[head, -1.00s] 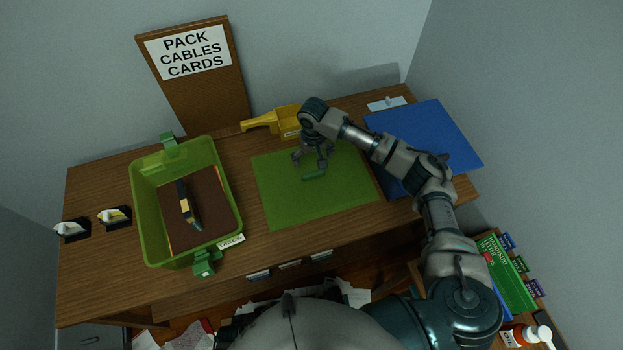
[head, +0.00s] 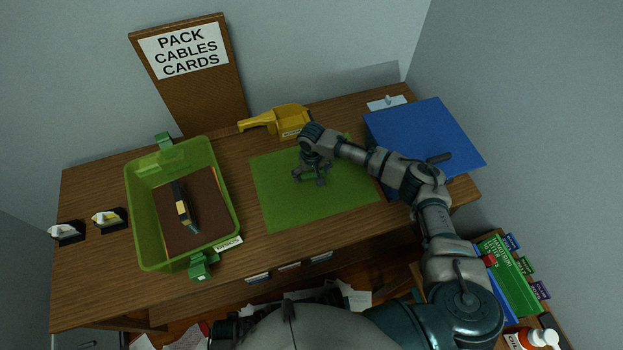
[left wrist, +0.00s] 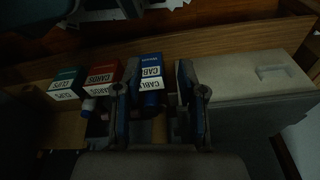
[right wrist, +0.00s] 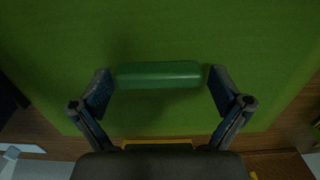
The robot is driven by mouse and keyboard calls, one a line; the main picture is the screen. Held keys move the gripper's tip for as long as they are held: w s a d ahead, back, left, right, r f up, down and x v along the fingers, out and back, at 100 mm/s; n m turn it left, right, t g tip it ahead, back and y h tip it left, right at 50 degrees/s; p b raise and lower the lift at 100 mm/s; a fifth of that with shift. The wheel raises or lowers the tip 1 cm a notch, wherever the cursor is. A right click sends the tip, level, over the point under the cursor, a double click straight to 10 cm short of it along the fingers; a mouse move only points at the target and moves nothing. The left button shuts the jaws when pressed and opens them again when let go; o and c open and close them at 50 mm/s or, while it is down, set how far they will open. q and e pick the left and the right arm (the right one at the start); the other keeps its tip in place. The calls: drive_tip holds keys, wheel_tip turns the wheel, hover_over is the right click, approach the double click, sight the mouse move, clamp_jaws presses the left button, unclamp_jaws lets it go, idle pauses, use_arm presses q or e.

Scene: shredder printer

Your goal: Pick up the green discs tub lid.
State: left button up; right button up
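The green discs tub lid (head: 285,205) appears to be the flat green panel on the desk. Its raised green bar handle (right wrist: 160,75) shows in the right wrist view. My right gripper (head: 312,178) is over the panel, hiding most of the handle in the head view. In the right wrist view, its fingers (right wrist: 158,82) are spread, one at each end of the bar; whether they touch it is unclear. My left gripper (left wrist: 157,85) shows only in the left wrist view, fingers apart, with nothing clearly held.
A green tub (head: 150,250) holding a dark item stands left on the desk. A yellow scoop-like bin (head: 290,120) is behind the lid, and a blue panel (head: 430,135) lies right. Labelled boxes, including a blue one (left wrist: 151,68), show below in the left wrist view.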

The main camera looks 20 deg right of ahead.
sight(312, 174)
use_arm(q)
drive_tip(key=shift+d, duration=0.1)
use_arm(e)
drive_tip(key=shift+d, duration=0.15)
drive_tip(key=c, duration=0.8)
drive_tip(key=shift+r, duration=0.55)
wheel_tip(312, 174, up, 2)
drive_tip(key=shift+r+p, duration=0.25)
drive_tip(key=shift+p, duration=0.2)
use_arm(q)
drive_tip(key=s+a+f+p, duration=0.1)
drive_tip(key=s+f+p, duration=0.1)
drive_tip(key=s+f, duration=0.4)
drive_tip(key=shift+s+f+g+p, duration=0.15)
drive_tip(key=shift+f+g+p, duration=0.2)
drive_tip(key=shift+f, duration=0.2)
use_arm(e)
drive_tip(key=s+a, duration=0.1)
drive_tip(key=s, duration=0.4)
drive_tip(key=s+r, duration=0.1)
drive_tip(key=s, duration=0.4)
drive_tip(key=s+a, duration=0.1)
drive_tip(key=s, duration=0.4)
drive_tip(key=shift+s+a+r, duration=0.2)
drive_tip(key=shift+s+a, duration=0.1)
drive_tip(key=shift+s, duration=0.1)
